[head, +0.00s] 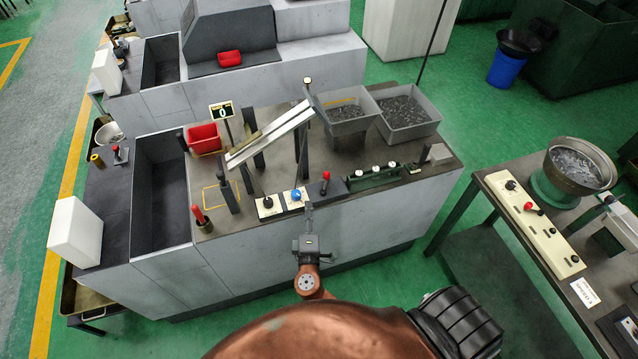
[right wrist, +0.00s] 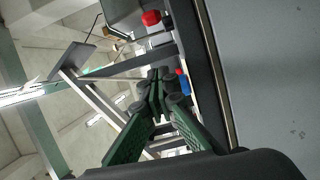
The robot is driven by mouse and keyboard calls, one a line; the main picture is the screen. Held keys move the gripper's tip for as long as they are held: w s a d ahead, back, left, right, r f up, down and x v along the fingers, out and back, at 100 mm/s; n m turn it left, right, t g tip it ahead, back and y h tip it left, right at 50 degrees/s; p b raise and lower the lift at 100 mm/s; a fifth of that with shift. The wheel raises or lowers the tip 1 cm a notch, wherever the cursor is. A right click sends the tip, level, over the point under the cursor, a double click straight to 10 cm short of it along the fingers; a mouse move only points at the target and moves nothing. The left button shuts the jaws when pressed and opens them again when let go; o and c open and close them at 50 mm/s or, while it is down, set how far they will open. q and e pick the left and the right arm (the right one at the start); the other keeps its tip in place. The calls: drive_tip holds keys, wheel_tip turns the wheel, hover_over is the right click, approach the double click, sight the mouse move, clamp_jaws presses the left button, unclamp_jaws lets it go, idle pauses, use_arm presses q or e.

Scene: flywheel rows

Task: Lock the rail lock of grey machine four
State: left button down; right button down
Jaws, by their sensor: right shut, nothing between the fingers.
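The grey machine (head: 330,235) stands in front of me, with a sloped pale rail (head: 270,137) on its top. No number four is readable on it. A red-handled lever (head: 198,214) stands near the top's left front corner, and a red-knobbed lever (head: 325,178) stands near the front edge. I cannot tell which part is the rail lock. My right gripper (head: 309,208) is shut and empty at the front edge, just below the blue knob (head: 296,194). In the right wrist view its green fingers (right wrist: 157,92) meet close to a blue knob (right wrist: 184,84). My left gripper is not in view.
A black knob (head: 267,202) on a pale box is left of the blue one. A red bin (head: 204,138) and grey trays of small parts (head: 406,112) stand on the top. A bench with a bowl (head: 577,168) stands at the right, across a strip of green floor.

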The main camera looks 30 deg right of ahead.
sight(320, 188)
idle(0.3)
drive_tip(key=p+x, duration=0.1)
drive_tip(key=x, duration=0.9)
drive_tip(key=shift+r, duration=0.1)
drive_tip(key=d, duration=0.1)
drive_tip(key=s+d+p, duration=0.1)
drive_tip(key=d, duration=0.1)
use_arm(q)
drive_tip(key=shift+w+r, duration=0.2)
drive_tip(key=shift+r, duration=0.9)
use_arm(e)
drive_tip(key=shift+d, duration=0.35)
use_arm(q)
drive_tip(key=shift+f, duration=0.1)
use_arm(e)
drive_tip(key=shift+f, duration=0.25)
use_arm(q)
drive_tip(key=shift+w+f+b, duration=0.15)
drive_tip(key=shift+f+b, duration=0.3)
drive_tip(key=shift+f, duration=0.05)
use_arm(e)
drive_tip(key=shift+m+h, duration=0.3)
drive_tip(key=shift+h, duration=0.1)
